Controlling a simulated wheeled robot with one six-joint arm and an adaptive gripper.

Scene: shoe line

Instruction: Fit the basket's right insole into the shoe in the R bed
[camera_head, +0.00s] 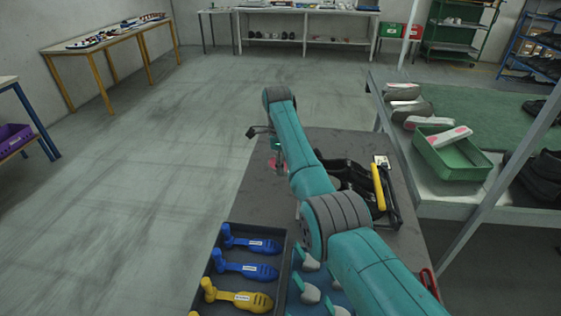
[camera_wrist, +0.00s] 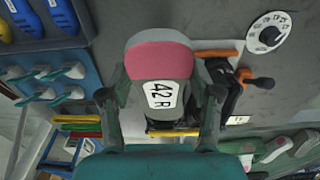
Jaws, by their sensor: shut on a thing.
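My gripper (camera_wrist: 162,96) is shut on an insole (camera_wrist: 158,62) with a pink heel end, grey body and a "42 R" label; it holds the insole across its width. In the head view my gripper (camera_head: 276,150) is at the far end of my arm, mostly hidden. A black shoe (camera_head: 345,172) lies in a bed with a yellow bar (camera_head: 379,187), partly behind my arm. In the wrist view the shoe (camera_wrist: 228,92) is partly hidden behind the insole. The green basket (camera_head: 457,164) on the right table holds another pink-and-white insole (camera_head: 449,137).
A dark tray (camera_head: 226,252) of blue and yellow shoe forms and a blue mat (camera_head: 295,306) with several pale tools lie at the near end. A white disc with a black knob (camera_wrist: 268,33) is near the bed.

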